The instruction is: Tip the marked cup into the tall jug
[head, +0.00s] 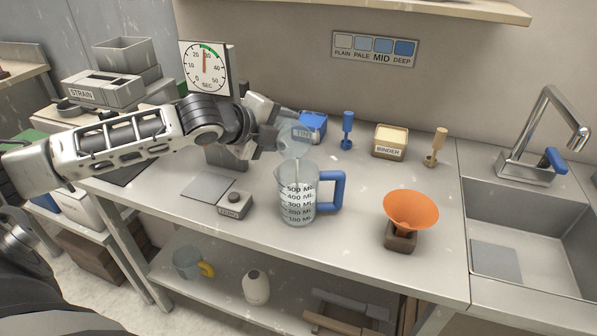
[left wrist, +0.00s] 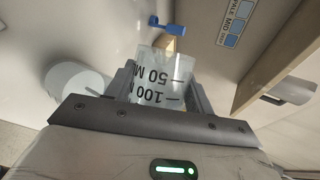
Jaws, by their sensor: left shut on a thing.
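The marked cup (head: 297,147) is clear, with 50 and 100 ML marks that show in the left wrist view (left wrist: 165,85). My left gripper (head: 279,139) is shut on it and holds it tilted just above the tall jug. The tall jug (head: 297,208) is clear, with marks up to 500 ML and a blue handle (head: 340,190). It stands upright on the bench. A faint pale streak shows between the cup and the jug's mouth; I cannot tell for sure whether it is liquid. My right gripper is out of view.
Behind stand a blue box (head: 314,124), a blue tool (head: 347,130) and a BINDER box (head: 389,143). An orange funnel (head: 411,211) stands right of the jug, and a small scale (head: 234,205) left of it. The sink (head: 535,235) is far right. The front bench between is clear.

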